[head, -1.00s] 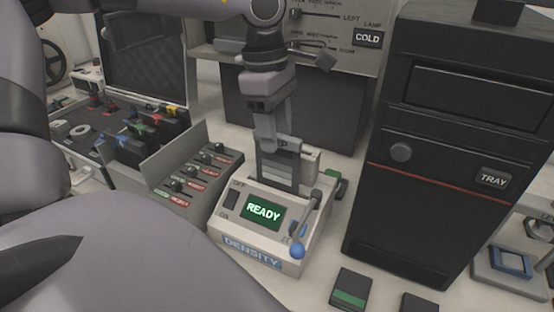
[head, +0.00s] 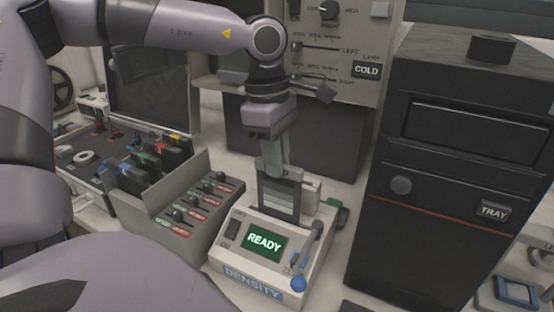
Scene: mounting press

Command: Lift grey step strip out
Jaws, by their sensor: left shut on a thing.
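The grey step strip (head: 279,198) stands upright at the back of the density unit (head: 232,260), with bands of grey steps showing on its face. Its lower end meets the unit's top; whether it is still inside the slot I cannot tell. My left gripper (head: 272,168) comes down from above and is shut on the strip's upper end. The unit's green screen (head: 265,243) reads READY. My right gripper is not in view.
A grey switch box (head: 190,190) stands close at the left of the unit. A tall black cabinet (head: 425,225) stands at the right. A dark panel and a control console (head: 345,20) are behind. A green-and-black block (head: 342,215) lies just behind the unit.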

